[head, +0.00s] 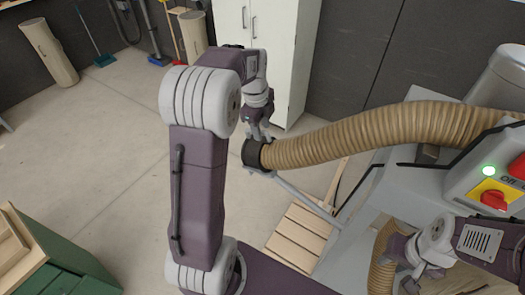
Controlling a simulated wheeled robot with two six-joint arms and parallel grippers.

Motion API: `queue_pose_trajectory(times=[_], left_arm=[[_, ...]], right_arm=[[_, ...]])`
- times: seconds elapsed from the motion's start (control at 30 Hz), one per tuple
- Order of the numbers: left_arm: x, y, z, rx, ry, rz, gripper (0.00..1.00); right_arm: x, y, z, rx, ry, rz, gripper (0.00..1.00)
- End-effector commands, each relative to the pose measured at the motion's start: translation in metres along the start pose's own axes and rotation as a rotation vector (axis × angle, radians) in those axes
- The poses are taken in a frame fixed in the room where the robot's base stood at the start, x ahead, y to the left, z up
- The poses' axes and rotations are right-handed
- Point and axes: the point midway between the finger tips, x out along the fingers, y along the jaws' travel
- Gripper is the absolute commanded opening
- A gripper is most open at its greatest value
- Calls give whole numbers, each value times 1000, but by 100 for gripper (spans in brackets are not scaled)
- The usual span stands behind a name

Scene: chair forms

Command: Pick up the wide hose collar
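The wide hose collar (252,153) is a dark ring on the free end of a thick tan ribbed hose (365,133). My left gripper (257,136) points down at the collar from above, with its fingertips at the collar's upper edge. Whether the fingers are closed on it or only beside it is not clear. My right gripper (408,280) is at the lower right, near a second tan ribbed hose (383,262). Its fingers are small and partly hidden, so its opening does not show.
The thick hose runs right to a grey machine with a control box (492,175), red knob and lit green lamp. A thin grey bar (308,198) lies below the collar. A wooden slatted pallet (300,235), white cabinet (265,35) and green cabinet (65,275) stand around open floor.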

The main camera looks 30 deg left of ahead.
Motion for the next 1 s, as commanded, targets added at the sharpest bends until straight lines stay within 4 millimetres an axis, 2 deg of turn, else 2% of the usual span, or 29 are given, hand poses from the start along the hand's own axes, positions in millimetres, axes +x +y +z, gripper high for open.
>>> queue_pose_trajectory(times=[0.03,0.17,1.0], left_arm=[[0,0,0,0,0,0,36],[0,0,0,0,0,0,0],[-1,0,0,-1,0,-2,0]], right_arm=[[0,0,0,0,0,0,34],[0,0,0,0,0,0,34],[0,0,0,0,0,0,34]])
